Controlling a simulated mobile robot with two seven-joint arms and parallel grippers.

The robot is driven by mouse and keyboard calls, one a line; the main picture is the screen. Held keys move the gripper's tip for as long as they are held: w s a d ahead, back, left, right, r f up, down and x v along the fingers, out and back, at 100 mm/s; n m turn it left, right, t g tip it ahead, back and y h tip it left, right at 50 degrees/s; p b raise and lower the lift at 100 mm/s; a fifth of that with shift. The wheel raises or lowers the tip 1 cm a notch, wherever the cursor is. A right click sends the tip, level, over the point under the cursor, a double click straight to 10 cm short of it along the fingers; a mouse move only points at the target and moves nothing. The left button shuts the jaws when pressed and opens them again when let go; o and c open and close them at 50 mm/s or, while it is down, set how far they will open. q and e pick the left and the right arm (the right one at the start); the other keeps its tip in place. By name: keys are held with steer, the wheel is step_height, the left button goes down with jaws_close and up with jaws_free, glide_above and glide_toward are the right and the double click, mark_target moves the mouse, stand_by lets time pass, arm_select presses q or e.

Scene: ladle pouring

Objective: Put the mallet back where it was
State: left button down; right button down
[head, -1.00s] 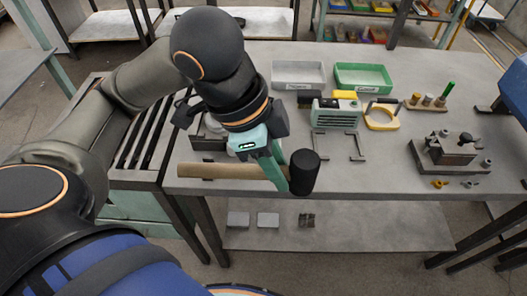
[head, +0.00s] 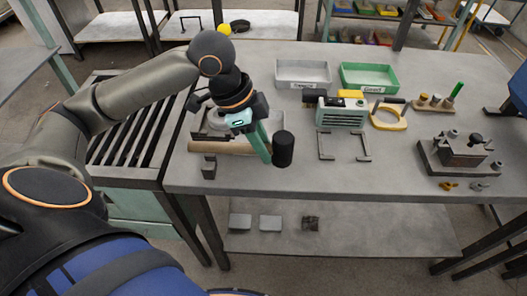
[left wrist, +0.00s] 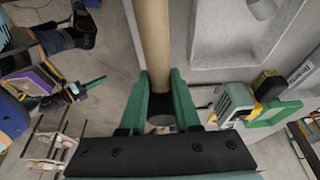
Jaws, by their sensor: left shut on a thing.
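The mallet has a pale wooden handle (head: 215,147) and a black cylindrical head (head: 283,149). My left gripper (head: 262,150) is shut on the handle close to the head, over the left part of the workbench. The mallet lies roughly level, its head to the right. A small dark block (head: 209,168) stands on the bench below the handle. What seems to be my right gripper (left wrist: 80,90) shows small, its opening unclear.
A grey moulded tray (head: 196,133) is behind the handle, partly hidden by my arm. A green machine (head: 341,113), a grey bin (head: 303,73), a green bin (head: 369,76) and a vise (head: 464,152) stand farther right. The front middle of the bench (head: 310,180) is clear.

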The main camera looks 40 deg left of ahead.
arm_select(q)
step_height(320, 180, down, 2)
steer(key=shift+f, duration=0.2)
arm_select(e)
steer(key=shift+w+a, duration=0.4)
steer(key=shift+a, duration=0.05)
arm_select(q)
steer(key=shift+f, duration=0.4)
arm_select(e)
steer(key=shift+d, duration=0.15)
arm_select(q)
steer(key=shift+f, duration=0.2)
arm_select(e)
steer(key=shift+s+d, duration=0.1)
arm_select(q)
steer(key=c, duration=0.6)
jaws_free()
steer(key=shift+s, duration=0.1)
arm_select(e)
steer(key=shift+s+f, duration=0.2)
steer(key=shift+s, duration=0.05)
